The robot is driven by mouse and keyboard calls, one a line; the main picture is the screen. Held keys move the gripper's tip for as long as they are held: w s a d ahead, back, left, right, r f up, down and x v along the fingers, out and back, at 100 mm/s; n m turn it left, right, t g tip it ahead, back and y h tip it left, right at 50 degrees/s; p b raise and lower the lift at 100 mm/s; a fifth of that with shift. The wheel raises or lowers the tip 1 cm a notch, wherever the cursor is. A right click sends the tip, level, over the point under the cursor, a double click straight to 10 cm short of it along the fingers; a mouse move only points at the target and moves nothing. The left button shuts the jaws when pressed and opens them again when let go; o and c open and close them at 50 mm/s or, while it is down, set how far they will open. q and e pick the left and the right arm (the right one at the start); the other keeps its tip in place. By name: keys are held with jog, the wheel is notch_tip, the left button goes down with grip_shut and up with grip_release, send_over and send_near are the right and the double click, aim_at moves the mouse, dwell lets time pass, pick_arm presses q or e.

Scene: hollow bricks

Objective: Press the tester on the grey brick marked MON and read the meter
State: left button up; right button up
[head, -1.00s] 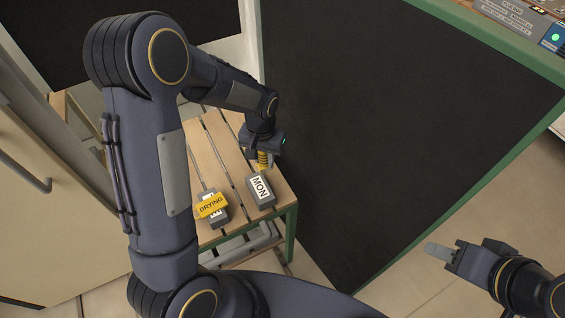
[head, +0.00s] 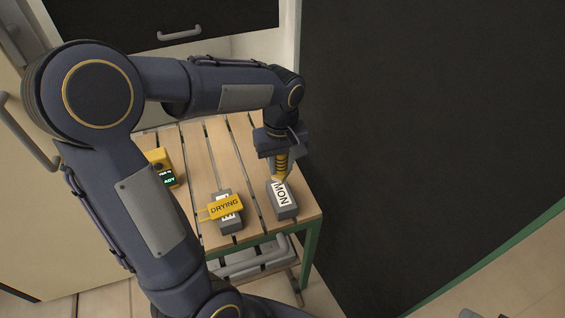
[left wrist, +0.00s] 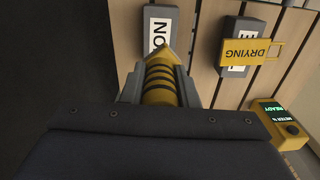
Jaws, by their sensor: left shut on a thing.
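The grey brick marked MON (head: 284,203) lies on the slatted wooden bench; its white label also shows in the left wrist view (left wrist: 159,27). My left gripper (head: 281,163) is shut on the yellow tester with dark rings (left wrist: 160,85). The tester's pointed tip is at the near end of the MON label; I cannot tell whether it touches. The yellow meter (left wrist: 279,125) shows green READY on its display and is partly hidden by my arm in the head view (head: 158,164). Only a grey bit of my right gripper (head: 469,314) shows at the bottom edge.
A second grey brick (head: 228,224) lies left of MON with a yellow DRYING tag (head: 224,207) across it. The slatted bench (head: 200,150) has bare slats behind the bricks. A large dark panel (head: 410,130) stands to the right.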

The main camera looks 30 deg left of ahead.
aim_at(281, 178)
pick_arm(q)
jog(key=shift+f+b, duration=2.4)
jog(key=shift+f, duration=0.55)
jog(key=shift+f+b, duration=0.3)
jog(key=shift+f, duration=0.25)
notch_tip(281, 178, up, 7)
jog(key=p, duration=0.6)
jog(key=shift+r, duration=0.15)
dwell(1.2)
jog(key=w+d+f+m, duration=0.1)
jog(key=w+f+m, duration=0.2)
jog(key=w+d+f+m, duration=0.2)
jog(key=f+m, duration=0.1)
jog(key=w+d+f+m, duration=0.1)
jog(key=w+f+m, duration=0.2)
jog(key=shift+w+d+f, duration=0.1)
jog(key=shift+w+d, duration=0.2)
